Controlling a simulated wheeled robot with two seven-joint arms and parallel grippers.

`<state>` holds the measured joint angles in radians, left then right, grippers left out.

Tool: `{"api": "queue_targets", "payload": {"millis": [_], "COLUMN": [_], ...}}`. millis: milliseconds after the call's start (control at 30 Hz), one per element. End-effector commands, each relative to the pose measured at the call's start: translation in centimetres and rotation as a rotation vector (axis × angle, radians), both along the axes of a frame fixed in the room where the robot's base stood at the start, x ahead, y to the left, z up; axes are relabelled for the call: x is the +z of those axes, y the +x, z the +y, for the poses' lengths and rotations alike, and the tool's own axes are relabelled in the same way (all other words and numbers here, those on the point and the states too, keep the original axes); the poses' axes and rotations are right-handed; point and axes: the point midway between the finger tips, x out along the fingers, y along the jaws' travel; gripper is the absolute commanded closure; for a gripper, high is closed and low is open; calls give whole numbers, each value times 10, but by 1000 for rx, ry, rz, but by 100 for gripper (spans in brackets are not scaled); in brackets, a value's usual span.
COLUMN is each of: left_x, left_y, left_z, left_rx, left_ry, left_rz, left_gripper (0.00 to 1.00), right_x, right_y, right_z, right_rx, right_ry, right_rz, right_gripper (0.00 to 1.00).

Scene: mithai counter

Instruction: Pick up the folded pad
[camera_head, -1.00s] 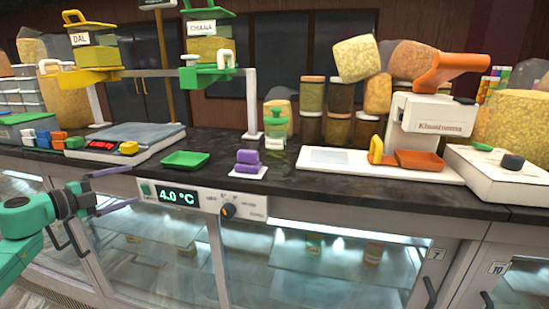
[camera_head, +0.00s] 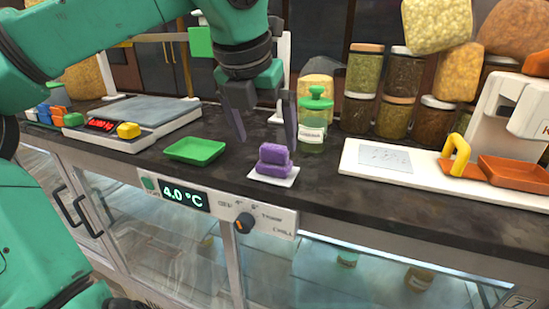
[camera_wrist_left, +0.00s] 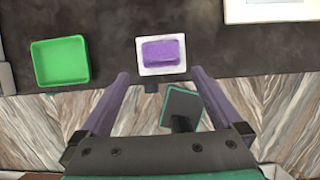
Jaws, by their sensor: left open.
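The folded pad (camera_head: 273,160) is purple, in stacked layers, and lies on a small white tile (camera_head: 290,178) near the counter's front edge. My left gripper (camera_head: 267,140) points down over the counter just above and behind the pad in the head view, its two fingers spread and empty. In the left wrist view the pad (camera_wrist_left: 163,51) lies on its white tile (camera_wrist_left: 142,70), just beyond and between the open fingertips (camera_wrist_left: 160,76). The fingers appear apart from the pad. My right gripper is in neither view now.
A green tray (camera_head: 195,151) sits left of the pad, with a scale (camera_head: 130,118) farther left. A green-lidded jar (camera_head: 313,120) stands close behind the pad. A white board (camera_head: 400,168) lies to the right. The temperature panel (camera_head: 218,203) is on the front below.

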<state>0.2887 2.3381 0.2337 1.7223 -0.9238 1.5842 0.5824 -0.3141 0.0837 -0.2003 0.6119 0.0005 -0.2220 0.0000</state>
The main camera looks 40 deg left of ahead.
Motion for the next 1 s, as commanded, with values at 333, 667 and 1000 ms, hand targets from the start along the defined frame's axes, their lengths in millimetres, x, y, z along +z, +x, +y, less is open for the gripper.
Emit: {"api": "queue_targets", "payload": {"millis": [333, 667, 1000], "left_x": [-48, -63, -63], "left_y": [23, 28, 28], "left_z": [8, 11, 10], "left_rx": [-2, -1, -1], "left_ry": [-4, -1, -1], "left_rz": [4, -2, -2], "left_gripper": [0, 12, 72], "right_x": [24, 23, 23], "right_y": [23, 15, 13], "right_z": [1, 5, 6], "right_rx": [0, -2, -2], "right_ry": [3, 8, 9], "right_rz": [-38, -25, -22], "right_gripper": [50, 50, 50]}}
